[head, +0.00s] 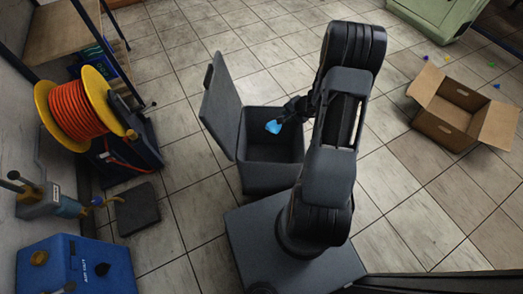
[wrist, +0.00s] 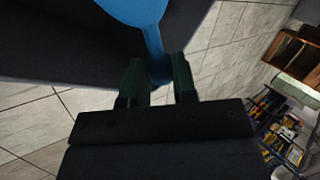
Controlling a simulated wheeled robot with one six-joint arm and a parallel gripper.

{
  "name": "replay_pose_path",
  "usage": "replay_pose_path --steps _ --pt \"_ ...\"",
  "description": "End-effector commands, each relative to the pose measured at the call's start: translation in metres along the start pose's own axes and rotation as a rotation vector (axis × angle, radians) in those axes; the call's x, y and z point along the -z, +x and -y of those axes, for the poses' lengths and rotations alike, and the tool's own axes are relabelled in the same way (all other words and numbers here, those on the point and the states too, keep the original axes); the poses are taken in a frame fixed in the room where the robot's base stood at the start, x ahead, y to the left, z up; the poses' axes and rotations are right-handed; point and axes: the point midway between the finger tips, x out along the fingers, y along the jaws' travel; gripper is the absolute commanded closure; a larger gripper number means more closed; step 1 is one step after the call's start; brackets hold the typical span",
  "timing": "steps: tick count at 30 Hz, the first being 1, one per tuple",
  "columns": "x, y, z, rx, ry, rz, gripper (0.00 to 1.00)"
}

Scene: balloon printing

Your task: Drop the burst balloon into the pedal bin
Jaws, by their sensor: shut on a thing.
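The burst balloon (head: 273,127) is a small light-blue piece in the head view. It also fills the top of the wrist view (wrist: 143,12), with its narrow neck between the fingers. My gripper (head: 292,116) is shut on that neck; its green fingertips show in the wrist view (wrist: 160,72). The pedal bin (head: 272,178) is a dark grey box with its lid (head: 219,105) standing open on the left. In the head view the balloon appears over the bin's opening. Its exact height above the rim is hard to tell. My arm hides the bin's right side.
An open cardboard box (head: 440,124) stands on the tiled floor at the right. An orange hose reel (head: 78,117) and a blue machine (head: 75,268) stand at the left. A dark pad (head: 137,209) lies on the floor. Small coloured bits lie near the green cabinet (head: 437,15).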

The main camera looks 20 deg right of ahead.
Motion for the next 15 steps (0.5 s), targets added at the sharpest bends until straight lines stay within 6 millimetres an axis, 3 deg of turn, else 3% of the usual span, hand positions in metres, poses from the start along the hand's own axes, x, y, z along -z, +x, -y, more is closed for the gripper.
replay_pose_path --steps 6,15 --pt "0.000 0.022 -0.015 0.000 0.001 0.001 0.93" --pt "0.000 0.035 -0.024 0.000 -0.001 0.000 0.93"
